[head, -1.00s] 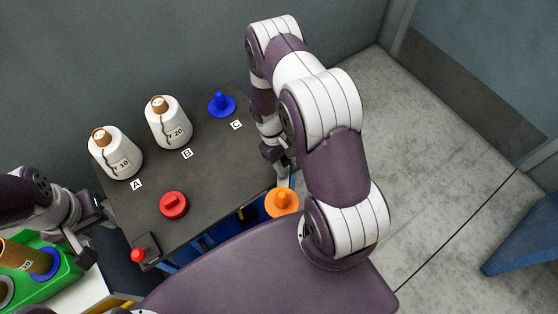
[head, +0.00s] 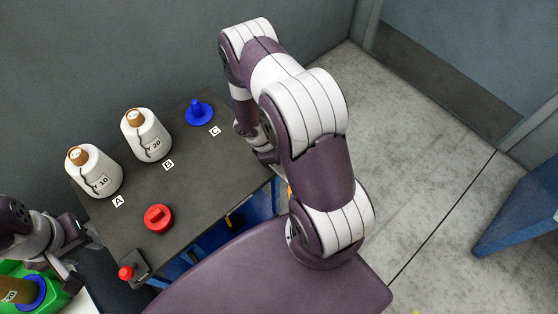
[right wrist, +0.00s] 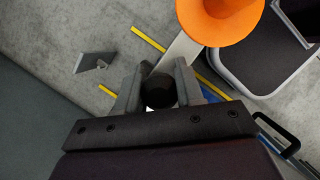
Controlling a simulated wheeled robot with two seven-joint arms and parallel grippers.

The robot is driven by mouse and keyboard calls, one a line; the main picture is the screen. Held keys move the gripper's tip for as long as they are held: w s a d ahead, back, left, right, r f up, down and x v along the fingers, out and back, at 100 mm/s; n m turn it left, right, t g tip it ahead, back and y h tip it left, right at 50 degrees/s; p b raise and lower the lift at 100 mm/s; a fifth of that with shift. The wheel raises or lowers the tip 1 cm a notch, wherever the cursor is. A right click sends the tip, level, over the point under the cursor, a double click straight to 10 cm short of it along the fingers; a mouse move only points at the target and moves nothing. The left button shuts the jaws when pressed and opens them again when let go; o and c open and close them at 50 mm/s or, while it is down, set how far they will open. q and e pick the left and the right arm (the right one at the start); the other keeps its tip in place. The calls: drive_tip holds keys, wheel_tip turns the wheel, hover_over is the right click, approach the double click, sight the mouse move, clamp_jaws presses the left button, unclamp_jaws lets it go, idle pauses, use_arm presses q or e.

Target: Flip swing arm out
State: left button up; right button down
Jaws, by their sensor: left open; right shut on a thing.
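The swing arm (right wrist: 181,52) is a pale flat bar carrying an orange disc-shaped holder (right wrist: 228,24), at the top of the right wrist view. In the head view only an orange sliver (head: 289,190) of the holder shows beside my right arm. My right gripper (right wrist: 158,84) is shut on a dark round knob (right wrist: 158,93) by the bar's near end. In the head view my right arm largely hides that gripper. My left gripper (head: 68,275) is open at the lower left, near the green tray and away from the swing arm.
The dark table (head: 205,185) holds two white yarn bobbins (head: 96,171) (head: 147,136), a blue holder (head: 199,112), a red knob (head: 158,218) and a red button (head: 126,272). A green tray (head: 62,298) stands lower left.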

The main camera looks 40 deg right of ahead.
drive_tip(key=shift+d+r, duration=0.1)
idle(0.4)
drive_tip(key=c, duration=1)
unclamp_jaws()
drive_tip(key=shift+o, duration=1.2)
drive_tip(key=shift+d, duration=0.1)
drive_tip(key=p+v, duration=0.1)
drive_tip(key=v, duration=1.1)
drive_tip(key=shift+r, duration=0.25)
